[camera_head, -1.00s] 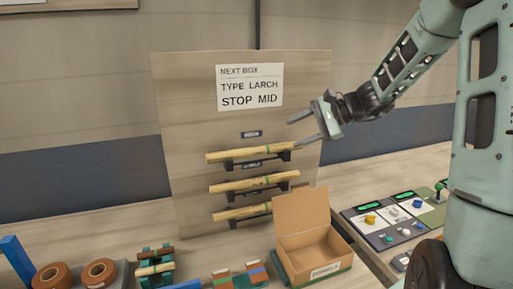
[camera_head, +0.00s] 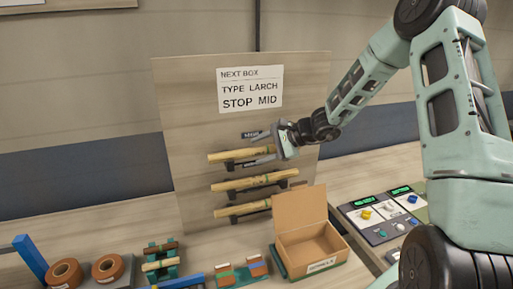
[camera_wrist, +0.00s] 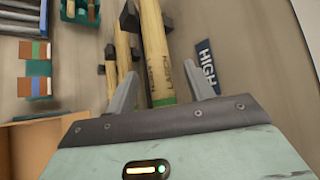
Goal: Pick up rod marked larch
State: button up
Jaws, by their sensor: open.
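Three pale wooden rods lie on pegs of an upright board: a top rod (camera_head: 228,155), a middle rod (camera_head: 250,182) and a lower rod (camera_head: 243,209). My gripper (camera_head: 254,149) is at the right part of the top rod, and my arm partly hides that rod. In the wrist view the open fingers (camera_wrist: 160,72) stand either side of the nearest rod (camera_wrist: 155,45), with its green band and dark lettering between them. Nothing is visibly gripped. The lettering is too blurred to read, so I cannot tell which rod is larch.
A card (camera_head: 249,88) reads "NEXT BOX, TYPE LARCH, STOP MID". A HIGH label (camera_wrist: 207,67) is beside the nearest rod. An open cardboard box (camera_head: 308,250) stands below right. Control panels (camera_head: 385,217) are farther right. Tape rolls (camera_head: 66,273) and small holders (camera_head: 160,262) stand at the front left.

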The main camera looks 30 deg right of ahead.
jog(key=shift+w+a+f, duration=0.1)
jog(key=c, duration=1.1)
jog(key=shift+c, duration=0.2)
